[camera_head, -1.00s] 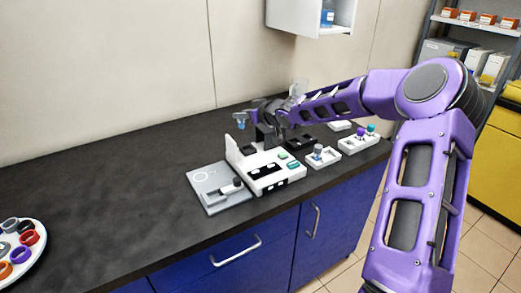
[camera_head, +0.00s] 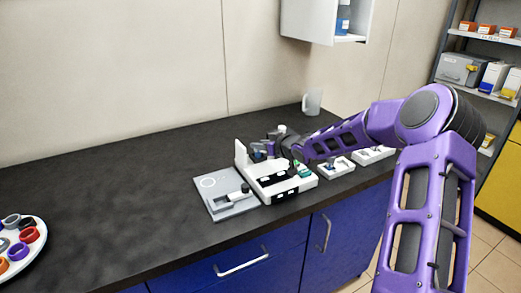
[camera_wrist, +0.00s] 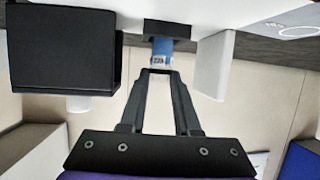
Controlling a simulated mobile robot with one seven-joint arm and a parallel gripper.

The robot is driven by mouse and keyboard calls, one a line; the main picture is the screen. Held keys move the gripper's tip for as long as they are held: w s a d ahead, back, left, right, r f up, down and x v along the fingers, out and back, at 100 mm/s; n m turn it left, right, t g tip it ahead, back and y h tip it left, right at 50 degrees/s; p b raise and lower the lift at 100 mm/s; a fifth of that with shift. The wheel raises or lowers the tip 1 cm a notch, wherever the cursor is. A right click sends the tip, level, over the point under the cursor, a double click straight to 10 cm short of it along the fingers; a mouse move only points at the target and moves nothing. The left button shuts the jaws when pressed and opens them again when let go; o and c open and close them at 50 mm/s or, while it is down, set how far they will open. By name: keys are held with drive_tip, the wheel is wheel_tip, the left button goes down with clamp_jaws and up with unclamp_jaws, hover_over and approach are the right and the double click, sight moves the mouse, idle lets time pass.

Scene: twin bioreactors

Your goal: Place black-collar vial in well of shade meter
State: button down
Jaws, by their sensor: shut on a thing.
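A blue vial (camera_wrist: 161,47) with a pale end is held between the fingertips of my gripper (camera_wrist: 160,74). The gripper is shut on it, at the white device's back side. I take this white device (camera_head: 285,190), with an upright white panel, black parts and a green patch, to be the shade meter. I cannot tell whether that piece is the vial's collar or part of the device. In the head view my gripper (camera_head: 266,150) is small and the well is not clear.
A grey plate (camera_head: 213,207) lies left of the device. A small white tray (camera_head: 339,169) and another (camera_head: 372,155) stand to its right. A black box (camera_wrist: 62,48) is close to the gripper. A pale jug (camera_head: 312,101) stands behind. The left counter is largely clear.

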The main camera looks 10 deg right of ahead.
drive_tip(key=shift+f, duration=0.3)
drive_tip(key=c, duration=0.6)
unclamp_jaws()
drive_tip(key=shift+r, duration=0.15)
drive_tip(key=p+v, duration=0.2)
drive_tip(key=v, duration=0.8)
drive_tip(key=shift+s+d+r+p, duration=0.15)
drive_tip(key=shift+s+d+p, duration=0.05)
drive_tip(key=shift+d+p, duration=0.1)
drive_tip(key=shift+s+d+r, duration=0.2)
drive_tip(key=shift+s, duration=0.45)
